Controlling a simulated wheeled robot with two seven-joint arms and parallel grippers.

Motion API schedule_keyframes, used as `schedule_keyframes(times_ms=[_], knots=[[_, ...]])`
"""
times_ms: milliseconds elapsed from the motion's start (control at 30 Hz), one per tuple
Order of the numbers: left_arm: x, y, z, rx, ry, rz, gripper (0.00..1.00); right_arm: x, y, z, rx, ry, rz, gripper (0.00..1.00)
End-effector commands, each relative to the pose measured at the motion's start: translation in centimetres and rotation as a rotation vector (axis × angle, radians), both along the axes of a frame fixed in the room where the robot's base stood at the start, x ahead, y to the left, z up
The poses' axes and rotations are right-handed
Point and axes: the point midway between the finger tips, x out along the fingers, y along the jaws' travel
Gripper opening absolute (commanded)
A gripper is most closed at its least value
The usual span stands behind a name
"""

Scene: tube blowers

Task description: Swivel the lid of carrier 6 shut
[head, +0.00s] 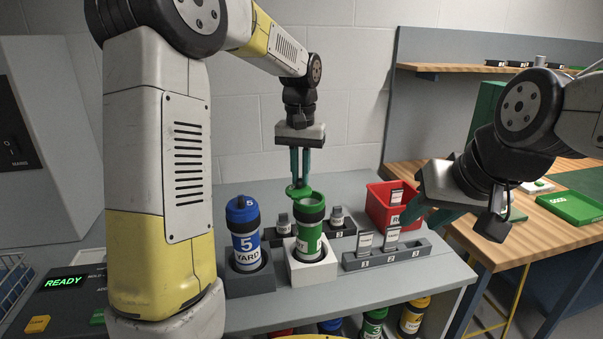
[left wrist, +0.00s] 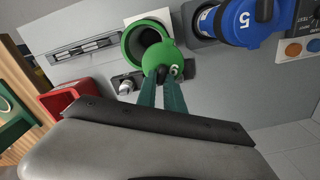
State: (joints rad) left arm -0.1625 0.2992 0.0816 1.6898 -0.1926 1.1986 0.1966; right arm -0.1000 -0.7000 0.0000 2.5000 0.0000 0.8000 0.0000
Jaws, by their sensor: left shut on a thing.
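Carrier 6 is the green canister (head: 309,236) standing upright in a white block on the grey table; it also shows in the left wrist view (left wrist: 133,51). Its top is open, and the round green lid (head: 297,190) is swung out to the side, beyond the rim. In the left wrist view the lid (left wrist: 167,56) lies beside the open mouth. My left gripper (head: 300,180) comes down from above and is shut at the lid, its fingers on the dark knob there. My right gripper (head: 420,217) is at the right, by the red bin; its fingers look apart.
Blue carrier 5 (head: 245,235), lid on, stands upright in a dark block left of carrier 6. A grey rack (head: 388,256) with small labelled pieces is at the right, and a red bin (head: 379,208) behind it. More small pieces stand behind the carriers. A box with a READY display (head: 64,282) is at the left.

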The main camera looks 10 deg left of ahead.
Motion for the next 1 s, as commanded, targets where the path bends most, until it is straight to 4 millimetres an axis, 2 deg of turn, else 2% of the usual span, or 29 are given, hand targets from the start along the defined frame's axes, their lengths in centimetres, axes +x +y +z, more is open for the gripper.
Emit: schedule_keyframes(times_ms=[700,1000], knots=[[-1.6,-3.3,0.0,0.000,0.000,-0.674,0.00,0.0,0.0,0.0,0.000,0.000,0.000,0.35],[-2.6,-4.1,0.0,0.000,0.000,-0.896,0.00,0.0,0.0,0.0,0.000,0.000,0.000,0.35]])
